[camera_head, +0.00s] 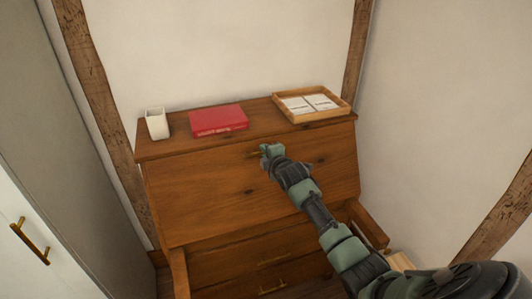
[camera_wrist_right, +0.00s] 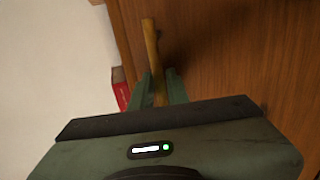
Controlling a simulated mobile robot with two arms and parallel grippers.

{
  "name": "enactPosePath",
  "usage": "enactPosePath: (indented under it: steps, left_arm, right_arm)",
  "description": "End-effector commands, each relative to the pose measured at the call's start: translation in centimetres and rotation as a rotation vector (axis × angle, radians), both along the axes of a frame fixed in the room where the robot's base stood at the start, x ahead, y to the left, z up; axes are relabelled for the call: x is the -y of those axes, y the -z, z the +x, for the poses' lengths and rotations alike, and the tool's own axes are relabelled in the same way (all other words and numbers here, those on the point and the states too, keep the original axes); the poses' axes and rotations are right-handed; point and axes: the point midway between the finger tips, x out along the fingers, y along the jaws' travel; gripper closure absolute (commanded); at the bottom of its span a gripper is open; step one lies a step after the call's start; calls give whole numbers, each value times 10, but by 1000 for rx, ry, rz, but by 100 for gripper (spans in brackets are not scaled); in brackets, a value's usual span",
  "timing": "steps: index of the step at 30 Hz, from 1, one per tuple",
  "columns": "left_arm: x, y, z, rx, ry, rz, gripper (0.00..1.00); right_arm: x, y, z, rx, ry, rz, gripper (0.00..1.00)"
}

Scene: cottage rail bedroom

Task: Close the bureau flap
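The wooden bureau (camera_head: 165,149) stands against the wall in the head view. Its flap (camera_head: 200,195) is raised and slopes up to the front edge of the bureau top; I cannot tell if a small gap is left there. A brass handle (camera_head: 252,154) sits near the flap's upper edge. My right gripper (camera_head: 266,153) is at this handle. In the right wrist view, the handle (camera_wrist_right: 151,45) runs between the two fingers (camera_wrist_right: 160,90), which look closed on it. My left gripper is not in view.
On the bureau top are a white cup (camera_head: 156,123), a red book (camera_head: 218,120) and a wooden tray (camera_head: 283,110) with white cards. Support arms (camera_head: 367,226) stick out below the flap. A white cabinet (camera_head: 40,215) with a brass handle stands at left.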

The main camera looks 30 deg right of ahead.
Motion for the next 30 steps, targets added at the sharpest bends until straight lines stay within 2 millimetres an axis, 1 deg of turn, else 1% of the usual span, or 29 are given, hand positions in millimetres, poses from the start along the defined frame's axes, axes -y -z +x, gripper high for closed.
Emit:
enactPosePath:
  steps: [13, 16, 20, 27, 30]
  left_arm:
    - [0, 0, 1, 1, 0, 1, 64]
    - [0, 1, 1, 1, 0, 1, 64]
    - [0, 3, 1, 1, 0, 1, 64]
    - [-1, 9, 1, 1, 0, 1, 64]
    - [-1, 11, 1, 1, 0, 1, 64]
  right_arm:
    - [0, -1, 0, 2, 0, 0, 67]
    - [-1, -1, -3, 2, 0, -1, 67]
    - [-4, -4, -16, 2, -2, -2, 67]
    - [-13, -15, -51, 1, -2, -3, 67]
    - [-15, -19, -62, 2, -2, -2, 67]
